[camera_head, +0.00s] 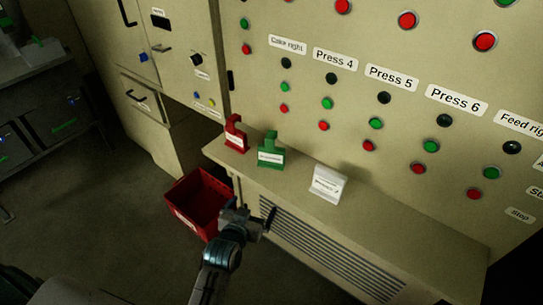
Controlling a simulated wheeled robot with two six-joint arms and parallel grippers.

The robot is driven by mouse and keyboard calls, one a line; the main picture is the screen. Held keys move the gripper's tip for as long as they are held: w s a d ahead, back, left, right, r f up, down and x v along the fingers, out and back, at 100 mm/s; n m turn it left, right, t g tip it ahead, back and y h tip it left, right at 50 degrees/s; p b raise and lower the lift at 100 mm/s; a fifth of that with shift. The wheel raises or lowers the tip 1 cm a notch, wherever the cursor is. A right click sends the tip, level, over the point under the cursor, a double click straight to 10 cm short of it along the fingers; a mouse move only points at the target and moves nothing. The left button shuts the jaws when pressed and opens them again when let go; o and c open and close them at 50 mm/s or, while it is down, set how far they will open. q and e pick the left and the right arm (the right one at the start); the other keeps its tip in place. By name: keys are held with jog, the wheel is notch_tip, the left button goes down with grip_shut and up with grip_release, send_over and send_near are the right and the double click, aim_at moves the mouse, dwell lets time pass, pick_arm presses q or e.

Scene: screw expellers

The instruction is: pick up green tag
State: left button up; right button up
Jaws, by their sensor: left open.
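The green tag (270,152) stands upright on the beige ledge below the control panel, with a white label on its front. It is between a red tag (235,134) on its left and a white tag (328,184) on its right. My left gripper (268,219) is open and empty, in front of the ledge and below the green tag in the picture, apart from it. My right gripper is not in view.
A red bin (199,201) stands on the floor left of my left gripper. The beige ledge (400,222) is clear right of the white tag. The control panel (300,130) with several buttons rises behind it. A dark shelf (55,125) is at the far left.

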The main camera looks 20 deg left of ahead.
pick_arm(q)
notch_tip(320, 180, up, 5)
jog(key=t, duration=0.4)
send_near(271, 150)
jog(key=w+f, duration=0.1)
jog(key=f, duration=0.1)
jog(key=shift+n+y, duration=0.4)
jog(key=shift+y, duration=0.1)
jog(key=w, duration=0.5)
jog(key=shift+a+r+p, duration=0.25)
jog(key=shift+p, duration=0.15)
jog(key=shift+w, duration=0.95)
jog(key=w, duration=0.2)
jog(key=w+p, duration=0.1)
jog(key=w, duration=0.1)
jog(key=shift+w+f, duration=0.1)
jog(key=shift+f, duration=0.3)
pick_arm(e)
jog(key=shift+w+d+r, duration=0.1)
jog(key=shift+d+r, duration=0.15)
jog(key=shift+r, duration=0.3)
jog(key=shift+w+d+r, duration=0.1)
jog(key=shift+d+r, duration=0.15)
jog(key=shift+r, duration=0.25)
pick_arm(q)
jog(key=shift+r, duration=0.1)
jog(key=shift+c, duration=0.2)
jog(key=c, duration=1)
